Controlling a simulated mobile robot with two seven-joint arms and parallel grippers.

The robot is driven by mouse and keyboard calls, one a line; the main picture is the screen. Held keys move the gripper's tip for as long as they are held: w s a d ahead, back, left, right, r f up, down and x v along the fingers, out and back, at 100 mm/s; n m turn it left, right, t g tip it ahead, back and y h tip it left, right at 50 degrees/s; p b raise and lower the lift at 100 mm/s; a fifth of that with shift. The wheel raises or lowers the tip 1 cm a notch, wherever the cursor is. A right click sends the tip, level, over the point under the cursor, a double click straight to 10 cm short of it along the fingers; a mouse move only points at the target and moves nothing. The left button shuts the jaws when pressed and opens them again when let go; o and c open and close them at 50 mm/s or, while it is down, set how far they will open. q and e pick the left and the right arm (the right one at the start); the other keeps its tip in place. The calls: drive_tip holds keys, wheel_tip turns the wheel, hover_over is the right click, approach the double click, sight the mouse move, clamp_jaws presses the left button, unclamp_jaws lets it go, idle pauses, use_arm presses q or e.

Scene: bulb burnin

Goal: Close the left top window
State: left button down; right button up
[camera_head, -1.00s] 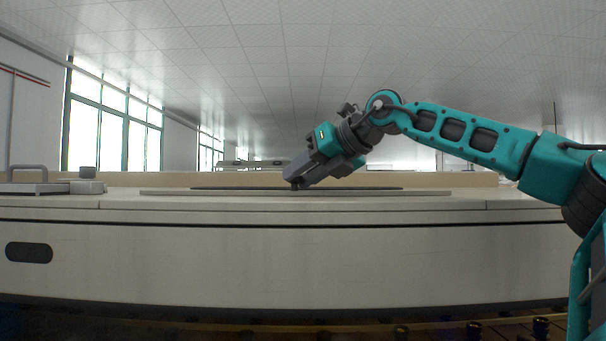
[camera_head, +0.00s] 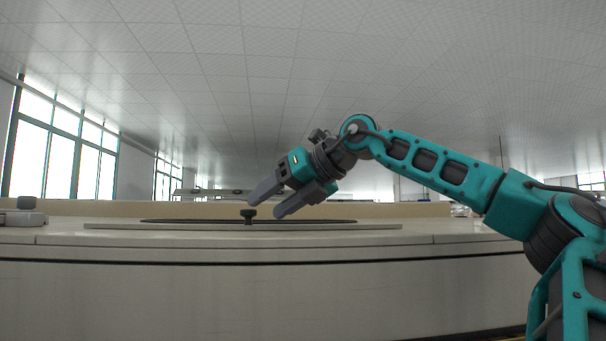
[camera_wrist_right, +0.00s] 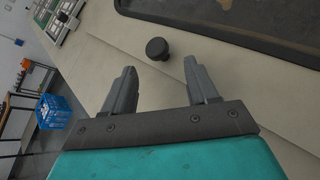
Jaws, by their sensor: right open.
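A dark flat panel in a pale frame (camera_head: 330,226) lies on the bench top; its dark part also shows at the upper right of the right wrist view (camera_wrist_right: 235,18). I cannot tell for sure whether it is the left top window. A black round knob (camera_head: 248,213) stands upright on the pale surface, and in the right wrist view (camera_wrist_right: 158,48) it is beside the dark panel. My right gripper (camera_head: 264,209) is open and empty, its fingers (camera_wrist_right: 160,68) just short of the knob and apart from it. My left gripper is out of view.
A grey block-like fitting (camera_head: 24,212) sits at the bench's left end. In the right wrist view, a blue crate (camera_wrist_right: 54,111) stands off the bench and a green-and-metal fixture (camera_wrist_right: 62,16) lies at the upper left.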

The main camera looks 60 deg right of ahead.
drive_tip(key=v, duration=0.9)
drive_tip(key=shift+w+a+r+p, duration=0.2)
drive_tip(key=shift+a+r+p, duration=0.1)
drive_tip(key=shift+p, duration=0.1)
drive_tip(key=shift+d, duration=0.1)
